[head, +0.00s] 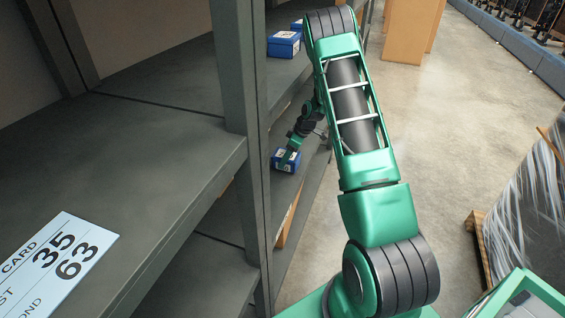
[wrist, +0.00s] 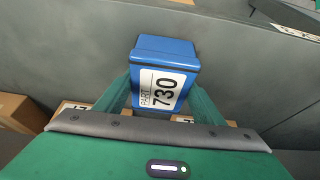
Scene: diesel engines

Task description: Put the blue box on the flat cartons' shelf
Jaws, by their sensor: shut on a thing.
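A blue box (head: 286,160) with a white label is held in my gripper (head: 292,150), beside the shelving in the head view. In the wrist view the blue box (wrist: 165,52) sits between the two green fingers, its label reading "PART 730" towards me. My gripper (wrist: 164,92) is shut on it. A grey shelf surface (wrist: 70,45) lies behind the box; I cannot tell whether the box touches it. Brown cartons (wrist: 18,115) show low in the wrist view, partly hidden by my gripper. I cannot tell whether they are the flat cartons.
Other blue boxes (head: 284,44) stand on a higher shelf farther back. A grey rack post (head: 240,110) rises left of my arm. The near shelf (head: 150,150) is bare except for a card. A wrapped pallet load (head: 530,200) stands right; the floor between is clear.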

